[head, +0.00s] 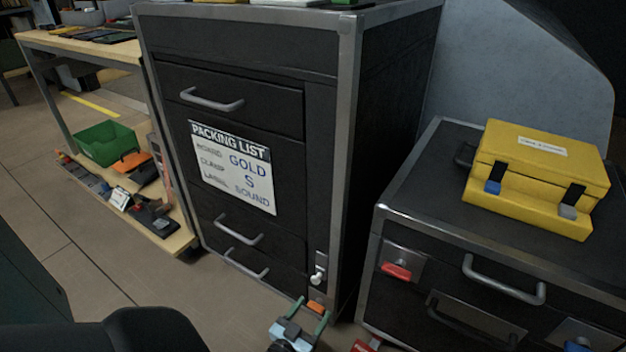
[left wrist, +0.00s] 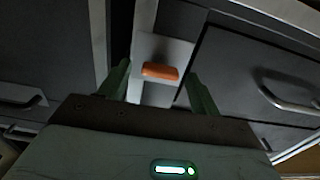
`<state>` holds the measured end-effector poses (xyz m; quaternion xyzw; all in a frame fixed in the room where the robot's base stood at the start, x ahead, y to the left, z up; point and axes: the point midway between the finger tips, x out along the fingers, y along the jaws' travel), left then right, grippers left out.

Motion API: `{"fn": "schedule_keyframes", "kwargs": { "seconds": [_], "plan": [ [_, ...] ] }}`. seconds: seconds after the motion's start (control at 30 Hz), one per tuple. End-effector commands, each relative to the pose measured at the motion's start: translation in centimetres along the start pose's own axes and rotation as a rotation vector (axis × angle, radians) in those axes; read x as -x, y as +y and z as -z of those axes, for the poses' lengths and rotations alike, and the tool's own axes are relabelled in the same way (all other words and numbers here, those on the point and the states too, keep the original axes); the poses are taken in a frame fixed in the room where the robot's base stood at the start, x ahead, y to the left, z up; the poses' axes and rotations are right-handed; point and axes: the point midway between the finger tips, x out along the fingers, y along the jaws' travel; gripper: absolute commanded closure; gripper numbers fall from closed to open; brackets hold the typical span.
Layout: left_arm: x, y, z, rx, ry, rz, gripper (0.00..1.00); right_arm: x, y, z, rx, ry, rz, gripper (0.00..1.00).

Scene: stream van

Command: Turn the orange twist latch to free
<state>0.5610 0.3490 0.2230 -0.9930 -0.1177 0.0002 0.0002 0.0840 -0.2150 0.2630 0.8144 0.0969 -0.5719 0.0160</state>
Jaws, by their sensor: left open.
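The orange twist latch (head: 315,306) sits on a pale plate low on the front right edge of the tall black drawer cabinet. In the left wrist view the orange latch (left wrist: 160,71) lies crosswise, its long side nearly level in the picture. My left gripper (head: 312,310) is at the latch, its green fingers apart. In the left wrist view the open left gripper (left wrist: 158,82) has one finger on each side of the latch, with a gap visible to each. I cannot tell how deep the fingers reach. My right gripper is not in view.
The tall cabinet (head: 322,150) has several drawers with metal handles and a packing list sign (head: 233,165). A white latch (head: 318,275) is just above the orange one. At right, a low cabinet (head: 400,217) carries a yellow case (head: 540,165) and a red latch (head: 396,271).

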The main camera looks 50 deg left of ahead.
Motion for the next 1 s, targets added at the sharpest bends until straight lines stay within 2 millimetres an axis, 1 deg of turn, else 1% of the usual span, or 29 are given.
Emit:
{"fn": "schedule_keyframes", "kwargs": {
  "seconds": [0.1,0.37,0.47,0.7,0.73,1.0],
  "plan": [
    [-0.6,0.0,0.0,0.000,0.000,0.000,0.36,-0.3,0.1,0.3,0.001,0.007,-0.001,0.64],
    [-0.7,0.0,0.0,0.000,0.000,0.000,0.36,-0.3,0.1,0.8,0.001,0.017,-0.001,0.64],
    [-0.7,0.0,0.1,0.000,0.000,0.000,0.48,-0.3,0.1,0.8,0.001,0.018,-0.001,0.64],
    [-0.7,0.0,0.0,0.000,0.000,0.000,0.80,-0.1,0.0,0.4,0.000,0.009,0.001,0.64],
    [-0.7,0.0,0.1,0.000,0.000,0.000,0.81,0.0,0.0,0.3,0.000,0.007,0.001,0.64],
    [-0.7,0.0,0.0,0.033,0.001,0.000,0.81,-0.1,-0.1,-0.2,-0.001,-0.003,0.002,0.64]
  ]
}}
